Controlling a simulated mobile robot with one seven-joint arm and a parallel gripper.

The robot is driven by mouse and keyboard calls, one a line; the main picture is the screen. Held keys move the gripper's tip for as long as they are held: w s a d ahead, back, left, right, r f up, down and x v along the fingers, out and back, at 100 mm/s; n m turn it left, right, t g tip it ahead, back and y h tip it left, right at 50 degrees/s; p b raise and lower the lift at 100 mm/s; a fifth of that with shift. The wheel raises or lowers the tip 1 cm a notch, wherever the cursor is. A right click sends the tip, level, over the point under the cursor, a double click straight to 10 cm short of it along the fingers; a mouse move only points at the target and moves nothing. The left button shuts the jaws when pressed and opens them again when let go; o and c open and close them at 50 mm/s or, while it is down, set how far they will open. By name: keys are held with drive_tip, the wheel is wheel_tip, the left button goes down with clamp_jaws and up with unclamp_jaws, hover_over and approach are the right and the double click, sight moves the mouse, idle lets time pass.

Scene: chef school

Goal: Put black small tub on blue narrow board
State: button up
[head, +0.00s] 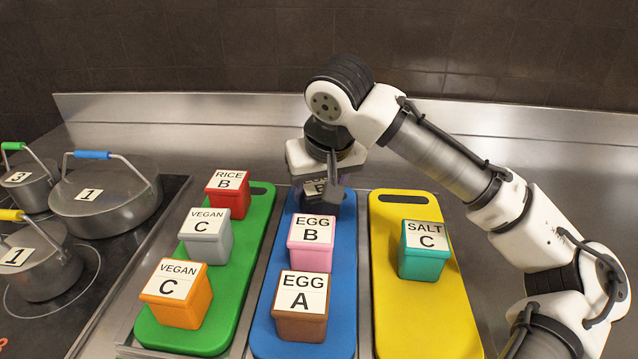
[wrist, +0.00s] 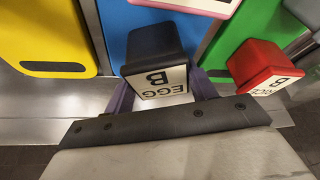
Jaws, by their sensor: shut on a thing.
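The black small tub (head: 319,205) is at the far end of the blue narrow board (head: 342,262), behind a pink tub. In the wrist view the black tub (wrist: 152,45) looks upright, its white lid label reading EGG B, with the blue board (wrist: 118,22) beneath it. My gripper (head: 325,186) points down over it and is shut on it; in the wrist view my gripper (wrist: 163,88) has one purple-grey finger on each side. I cannot tell whether the tub's base touches the board.
The pink tub (head: 311,258) and a brown tub (head: 300,325) stand nearer on the blue board. A green board (head: 250,235) at left holds red (head: 227,205), grey (head: 207,249) and orange (head: 177,312) tubs. A yellow board (head: 420,310) at right holds a teal tub (head: 423,264). Pots (head: 105,208) stand far left.

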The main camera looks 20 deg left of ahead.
drive_tip(key=o, duration=1.1)
drive_tip(key=shift+f, duration=0.1)
drive_tip(key=v, duration=1.2)
